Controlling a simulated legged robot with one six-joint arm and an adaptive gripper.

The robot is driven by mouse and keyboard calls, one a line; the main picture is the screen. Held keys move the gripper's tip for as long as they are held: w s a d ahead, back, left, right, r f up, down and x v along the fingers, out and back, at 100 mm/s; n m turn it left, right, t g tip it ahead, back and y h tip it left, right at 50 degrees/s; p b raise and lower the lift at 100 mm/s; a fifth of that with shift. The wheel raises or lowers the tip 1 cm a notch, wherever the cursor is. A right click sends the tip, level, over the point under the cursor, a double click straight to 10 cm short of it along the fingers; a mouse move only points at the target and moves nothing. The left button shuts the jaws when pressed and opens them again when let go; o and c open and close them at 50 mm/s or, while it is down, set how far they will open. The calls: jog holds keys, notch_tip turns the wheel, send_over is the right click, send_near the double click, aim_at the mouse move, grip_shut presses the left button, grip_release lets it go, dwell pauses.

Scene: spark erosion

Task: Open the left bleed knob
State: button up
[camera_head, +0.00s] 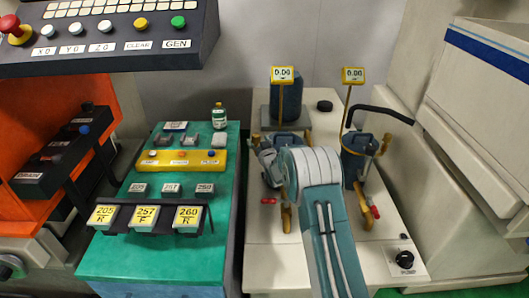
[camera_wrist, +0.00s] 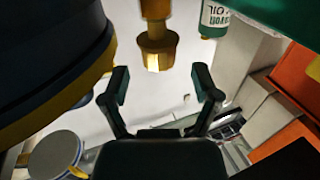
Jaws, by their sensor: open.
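In the wrist view a brass fitting with a faceted end (camera_wrist: 157,50), which looks like the bleed knob, hangs down at the top centre. My gripper (camera_wrist: 160,82) is open, with one finger on each side of the space just below the fitting in the picture. The fingers hold nothing, and I see no contact with the fitting. In the head view my arm covers much of the left filter unit (camera_head: 284,138), which stands under the left 0.00 display (camera_head: 282,74). The left knob is not clear there.
A large dark round body with a yellow rim (camera_wrist: 50,75) is close at left in the wrist view. The right unit (camera_head: 355,165) has a black hose. A small bottle (camera_head: 219,118) stands on the teal bench (camera_head: 150,262). Red-handled brass valves (camera_head: 375,211) are low in front.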

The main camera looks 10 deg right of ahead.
jog(key=s+d, duration=0.1)
jog(key=s, duration=0.7)
jog(key=shift+s, duration=0.3)
jog(key=shift+d, duration=0.1)
